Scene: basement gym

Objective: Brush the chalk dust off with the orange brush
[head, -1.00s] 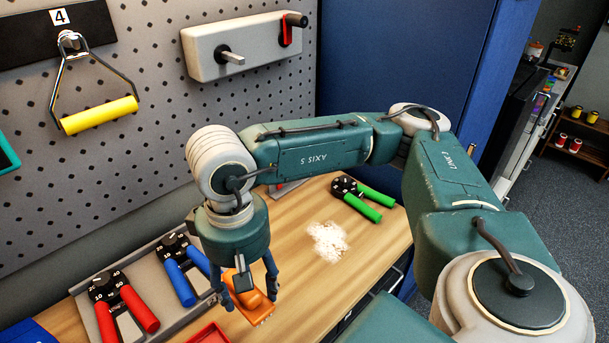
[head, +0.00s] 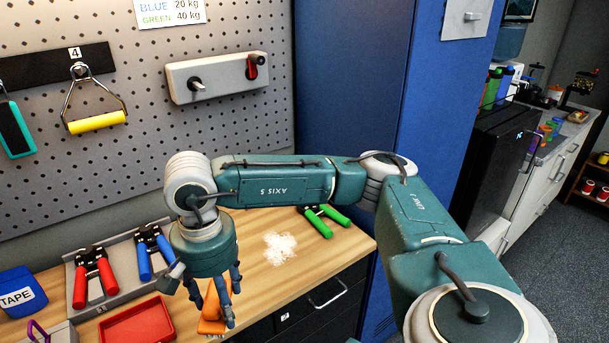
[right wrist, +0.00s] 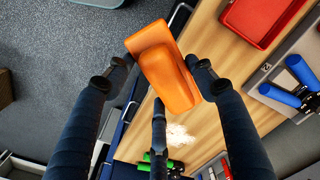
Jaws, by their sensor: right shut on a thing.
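The orange brush (head: 212,312) is in my right gripper (head: 214,296), which comes down over the front part of the wooden bench. In the right wrist view the brush (right wrist: 165,75) sits between the fingers (right wrist: 163,76), and the shut fingers press on its sides. The chalk dust (head: 280,247) is a white patch on the bench top, to the right of and behind the brush in the head view. It also shows in the right wrist view (right wrist: 178,137), apart from the brush. My left gripper is not in view.
A red tray (head: 112,338) lies left of the brush. Behind it, a grey holder (head: 120,290) carries red (head: 94,277) and blue (head: 153,251) hand grips. A green-handled grip (head: 325,221) lies behind the dust. A pegboard (head: 130,150) and blue cabinet (head: 350,90) stand behind.

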